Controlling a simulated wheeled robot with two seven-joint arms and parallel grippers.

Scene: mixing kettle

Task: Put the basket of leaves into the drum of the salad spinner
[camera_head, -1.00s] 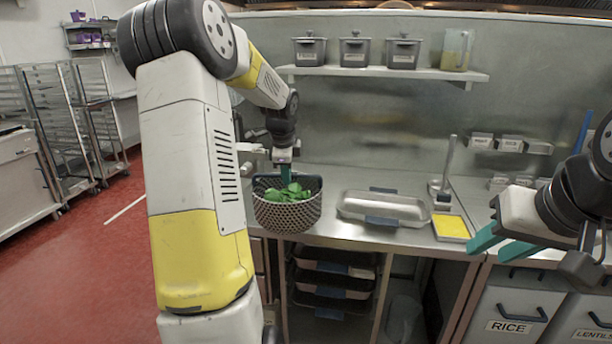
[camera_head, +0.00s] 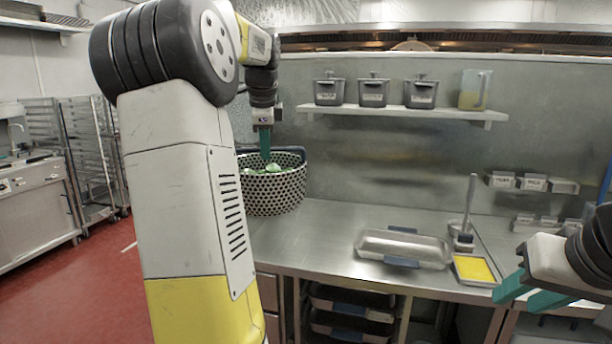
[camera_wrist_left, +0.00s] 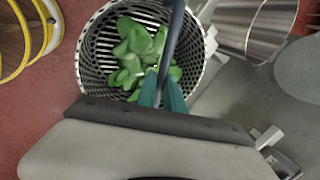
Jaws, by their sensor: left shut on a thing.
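The basket (camera_head: 272,190) is a perforated metal bowl with a dark handle, at the left of the counter in the head view. Green leaves (camera_head: 265,171) lie inside it; the leaves also show in the left wrist view (camera_wrist_left: 143,52). My left gripper (camera_head: 265,145) is shut on the basket's dark handle (camera_wrist_left: 172,45) and holds the basket upright, seemingly above the counter. My right gripper (camera_head: 530,290) is open and empty at the right. A shiny metal vessel (camera_wrist_left: 255,28) is beside the basket in the wrist view; I cannot tell whether it is the spinner's drum.
A shallow metal tray (camera_head: 404,245) and a small pan with yellow contents (camera_head: 474,269) lie on the counter (camera_head: 315,222). A wall shelf (camera_head: 405,112) holds lidded containers and a jug. Clear counter lies between the basket and the tray.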

